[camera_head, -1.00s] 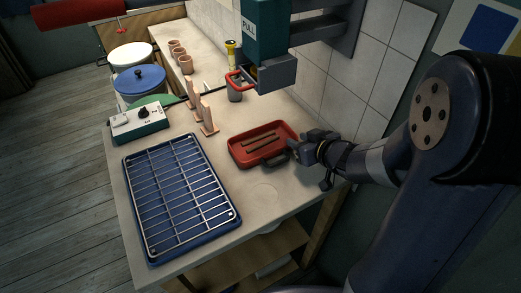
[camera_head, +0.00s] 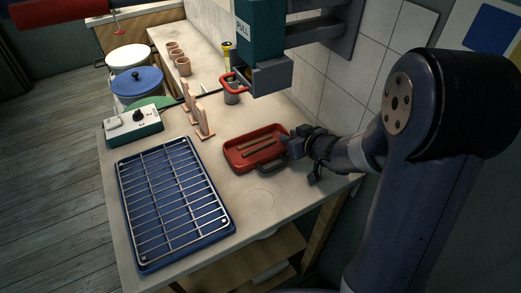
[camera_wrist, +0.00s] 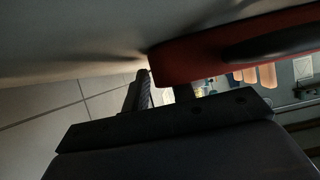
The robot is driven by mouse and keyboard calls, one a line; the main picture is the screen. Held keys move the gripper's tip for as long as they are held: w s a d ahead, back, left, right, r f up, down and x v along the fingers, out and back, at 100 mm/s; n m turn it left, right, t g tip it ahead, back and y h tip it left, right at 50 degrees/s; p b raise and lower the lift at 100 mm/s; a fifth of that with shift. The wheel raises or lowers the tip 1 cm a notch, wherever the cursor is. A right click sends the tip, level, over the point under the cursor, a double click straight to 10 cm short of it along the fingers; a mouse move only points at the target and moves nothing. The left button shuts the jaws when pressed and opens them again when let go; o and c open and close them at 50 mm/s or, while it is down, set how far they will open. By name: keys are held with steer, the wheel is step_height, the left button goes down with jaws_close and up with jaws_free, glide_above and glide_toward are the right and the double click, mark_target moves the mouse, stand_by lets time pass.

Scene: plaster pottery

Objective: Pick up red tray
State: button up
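The red tray (camera_head: 236,160) is a shallow rectangular pan with dark handles. It rests flat on the pale counter, right of the blue rack, with thin brown sticks in it. My gripper (camera_head: 288,146) is at the tray's right end, low over the counter. In the wrist view, the tray's red side (camera_wrist: 190,60) and a dark handle (camera_wrist: 270,44) fill the upper right. My gripper's fingertips (camera_wrist: 162,92) are close under the tray's near corner there. The fingers are partly hidden, and whether they grip the rim is unclear.
A blue tray with a wire rack (camera_head: 228,222) lies on the counter's left. A green control box (camera_head: 134,124), upright clay pieces (camera_head: 204,122) and a green press (camera_head: 262,36) stand behind. The tiled wall (camera_head: 352,75) is close behind my arm. The counter's front right is bare.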

jaws_close()
stand_by(0.3)
